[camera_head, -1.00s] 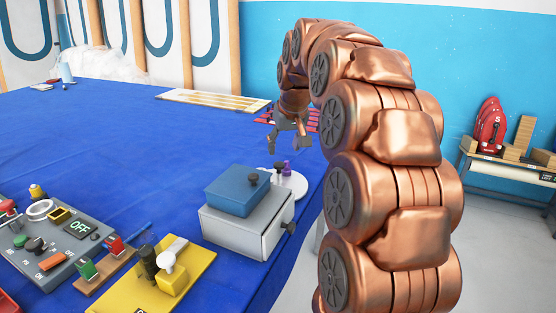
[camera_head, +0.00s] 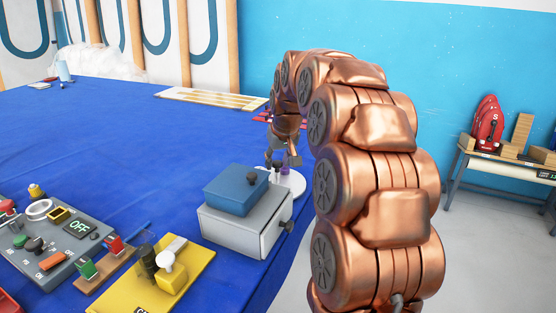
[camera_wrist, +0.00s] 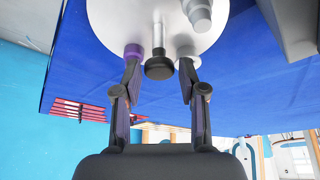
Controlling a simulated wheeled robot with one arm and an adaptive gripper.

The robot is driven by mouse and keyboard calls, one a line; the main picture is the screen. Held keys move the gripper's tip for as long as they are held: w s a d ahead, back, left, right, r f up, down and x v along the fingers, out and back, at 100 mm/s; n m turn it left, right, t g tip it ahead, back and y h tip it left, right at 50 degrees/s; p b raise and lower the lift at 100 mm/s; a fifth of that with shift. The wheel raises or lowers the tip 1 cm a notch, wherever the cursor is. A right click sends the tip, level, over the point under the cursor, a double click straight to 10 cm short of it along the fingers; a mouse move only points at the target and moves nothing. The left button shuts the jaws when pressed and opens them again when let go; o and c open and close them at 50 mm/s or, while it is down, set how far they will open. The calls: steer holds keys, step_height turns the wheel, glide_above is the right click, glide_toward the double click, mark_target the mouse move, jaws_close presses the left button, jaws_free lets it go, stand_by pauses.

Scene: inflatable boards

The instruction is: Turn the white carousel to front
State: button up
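The white carousel (camera_head: 293,184) is a round disc on the blue table, behind the grey box with the blue top. In the wrist view the disc (camera_wrist: 158,18) fills the top middle. It bears a black knob (camera_wrist: 160,68), a purple peg (camera_wrist: 134,51) and pale grey pegs (camera_wrist: 198,14). My gripper (camera_wrist: 160,66) is open, its fingertips on either side of the black knob, close to the purple peg and a grey peg. I cannot tell whether they touch. In the head view my gripper (camera_head: 281,156) is just above the carousel, partly hiding the pegs.
The grey box (camera_head: 245,232) with a blue top (camera_head: 236,190) stands right in front of the carousel. A yellow board (camera_head: 185,270) and a grey control panel (camera_head: 45,240) lie to the left. A red slatted item (camera_wrist: 78,110) lies behind. The table's middle is clear.

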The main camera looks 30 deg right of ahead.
jaws_close()
